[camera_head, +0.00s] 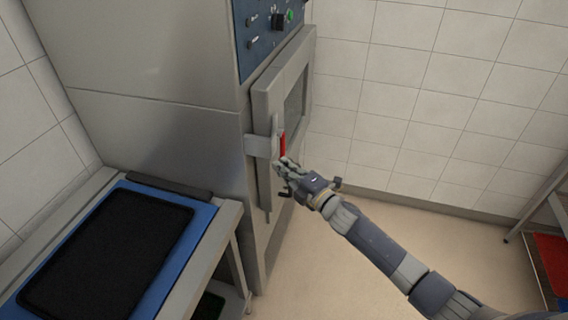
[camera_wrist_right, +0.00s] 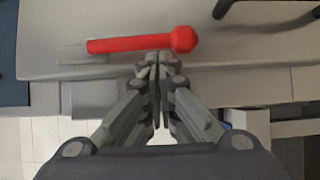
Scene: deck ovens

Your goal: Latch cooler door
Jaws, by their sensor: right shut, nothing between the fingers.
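The cooler door (camera_head: 294,95) is a grey metal panel on the front of a tall steel cabinet (camera_head: 150,60). It looks nearly flush with the cabinet; I cannot tell whether it is fully shut. A red latch handle (camera_head: 283,146) sits beside a metal bracket at the door's edge. In the right wrist view the red handle (camera_wrist_right: 140,42) lies sideways with a round knob at its right end. My right gripper (camera_head: 284,168) is shut and empty, its fingertips (camera_wrist_right: 158,60) right at the handle's lower side. I cannot tell whether they touch it. My left gripper is out of view.
A table with a blue mat (camera_head: 200,225) and a black tray (camera_head: 105,255) stands at the left, close to the cabinet. A blue control panel (camera_head: 262,30) is above the door. A rack with red shelves (camera_head: 550,255) stands at the right. The floor between is clear.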

